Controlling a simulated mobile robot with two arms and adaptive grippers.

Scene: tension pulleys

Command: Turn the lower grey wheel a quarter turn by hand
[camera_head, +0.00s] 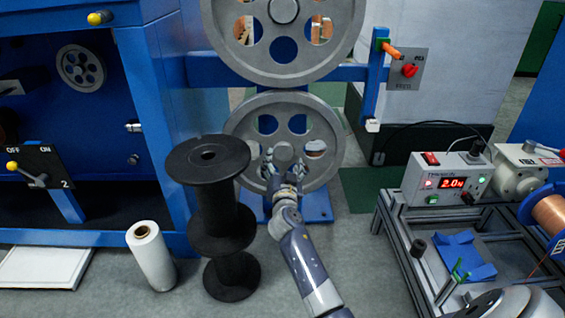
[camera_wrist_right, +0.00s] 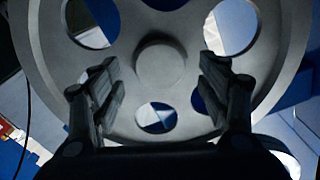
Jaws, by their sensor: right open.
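The lower grey wheel (camera_head: 240,128) stands upright below the upper grey wheel (camera_head: 284,68) on a blue frame. It has a round hub and several round holes. My right gripper (camera_head: 284,166) is in front of its lower part and hides some of it. In the right wrist view the wheel (camera_wrist_right: 160,22) fills most of the picture. There the right gripper (camera_wrist_right: 162,88) is open, its fingers apart on either side of the hub (camera_wrist_right: 160,62). Nothing is between the fingers. I cannot tell whether the fingertips touch the wheel. My left gripper is not in view.
A black spool (camera_head: 212,195) stands close left of my right arm, with a white roll (camera_head: 150,255) beside it. A control box with a red display (camera_head: 447,178) sits on a metal frame at right. An orange-handled lever (camera_head: 392,50) is at upper right.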

